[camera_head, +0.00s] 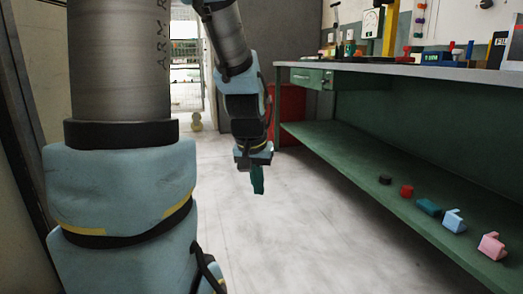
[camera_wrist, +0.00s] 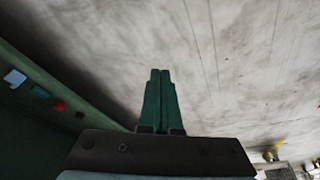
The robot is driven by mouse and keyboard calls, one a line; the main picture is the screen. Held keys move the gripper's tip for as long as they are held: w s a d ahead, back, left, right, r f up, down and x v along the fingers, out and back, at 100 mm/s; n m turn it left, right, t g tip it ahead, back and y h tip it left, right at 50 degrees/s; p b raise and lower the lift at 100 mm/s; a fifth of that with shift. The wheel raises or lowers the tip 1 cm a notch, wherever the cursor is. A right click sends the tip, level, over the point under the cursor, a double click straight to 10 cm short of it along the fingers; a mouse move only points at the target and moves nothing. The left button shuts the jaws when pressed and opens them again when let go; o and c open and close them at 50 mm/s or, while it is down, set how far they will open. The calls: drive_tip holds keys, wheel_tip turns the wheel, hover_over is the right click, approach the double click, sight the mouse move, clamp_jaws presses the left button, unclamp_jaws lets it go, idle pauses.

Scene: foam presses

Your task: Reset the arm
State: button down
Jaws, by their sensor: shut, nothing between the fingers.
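My gripper (camera_head: 258,190) hangs at the end of my arm over open floor, left of the green workbench, in the head view. Its two green fingers point down. In the wrist view the fingers (camera_wrist: 160,72) lie side by side, closed, with nothing between them. My arm is bent, with a large link filling the left of the head view.
The workbench's lower shelf (camera_head: 350,152) holds a black piece (camera_head: 385,180), red piece (camera_head: 407,191), teal block (camera_head: 428,207), light blue block (camera_head: 454,221) and pink block (camera_head: 492,246). Tools stand on its top. A red cabinet (camera_head: 291,110) is behind. The pale floor (camera_head: 300,240) is clear.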

drive_tip(key=s+a+f+n+g+y+p, duration=0.1)
drive_tip(key=s+a+n+g+p, duration=0.1)
drive_tip(key=s+a, duration=0.45)
wheel_tip(320, 180, up, 37)
drive_tip(key=p, duration=3.7)
drive_tip(key=shift+s+d, duration=0.2)
drive_tip(key=shift+d, duration=0.1)
